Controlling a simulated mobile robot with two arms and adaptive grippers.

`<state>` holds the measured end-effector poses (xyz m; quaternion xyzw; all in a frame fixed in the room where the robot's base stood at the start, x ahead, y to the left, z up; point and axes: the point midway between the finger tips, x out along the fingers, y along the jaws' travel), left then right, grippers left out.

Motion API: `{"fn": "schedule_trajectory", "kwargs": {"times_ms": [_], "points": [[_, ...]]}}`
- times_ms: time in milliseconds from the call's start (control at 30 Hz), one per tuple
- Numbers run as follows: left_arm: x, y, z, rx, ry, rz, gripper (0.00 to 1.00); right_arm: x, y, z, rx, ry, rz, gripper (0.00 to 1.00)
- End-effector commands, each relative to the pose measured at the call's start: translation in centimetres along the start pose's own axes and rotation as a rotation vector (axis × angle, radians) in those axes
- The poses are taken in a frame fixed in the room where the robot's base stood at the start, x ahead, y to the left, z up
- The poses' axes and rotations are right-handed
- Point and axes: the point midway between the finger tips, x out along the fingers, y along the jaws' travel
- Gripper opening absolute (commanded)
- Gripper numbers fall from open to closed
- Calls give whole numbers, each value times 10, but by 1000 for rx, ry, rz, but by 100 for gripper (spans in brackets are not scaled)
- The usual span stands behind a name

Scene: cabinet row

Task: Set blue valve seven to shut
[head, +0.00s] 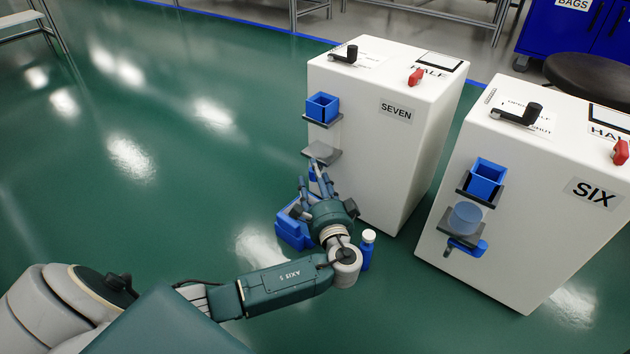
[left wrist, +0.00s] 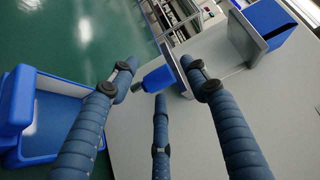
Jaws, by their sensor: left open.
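The white cabinet labelled SEVEN (head: 385,140) stands right of centre in the head view. Its blue valve (head: 312,173) is on the front face below a grey bracket, mostly hidden by my fingers. In the left wrist view the blue valve handle (left wrist: 158,79) sticks out to the left from under the grey bracket (left wrist: 240,38). My left gripper (head: 317,178) is open in front of this valve. In the left wrist view its fingers (left wrist: 158,78) spread around the handle, with no clear grip on it. My right gripper is not in view.
A blue bin (head: 292,230) and a blue bottle with a white cap (head: 367,252) stand on the floor by my left wrist. Cabinet SIX (head: 530,220), with its own blue valve (head: 470,247), is to the right.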

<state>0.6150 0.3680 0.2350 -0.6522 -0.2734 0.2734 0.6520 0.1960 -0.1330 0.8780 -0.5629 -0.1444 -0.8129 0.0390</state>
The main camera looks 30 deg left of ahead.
Motion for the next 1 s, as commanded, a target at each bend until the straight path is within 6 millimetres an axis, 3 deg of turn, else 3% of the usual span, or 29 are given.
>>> {"fn": "schedule_trajectory", "kwargs": {"times_ms": [167,400,733,1000], "points": [[0,0,0,0,0,0,45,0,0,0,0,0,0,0],[0,0,0,1,0,1,0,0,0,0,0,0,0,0],[-2,4,-9,-5,-106,5,0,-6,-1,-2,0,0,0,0],[-3,8,-24,-2,-331,7,0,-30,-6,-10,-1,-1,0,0]]}}
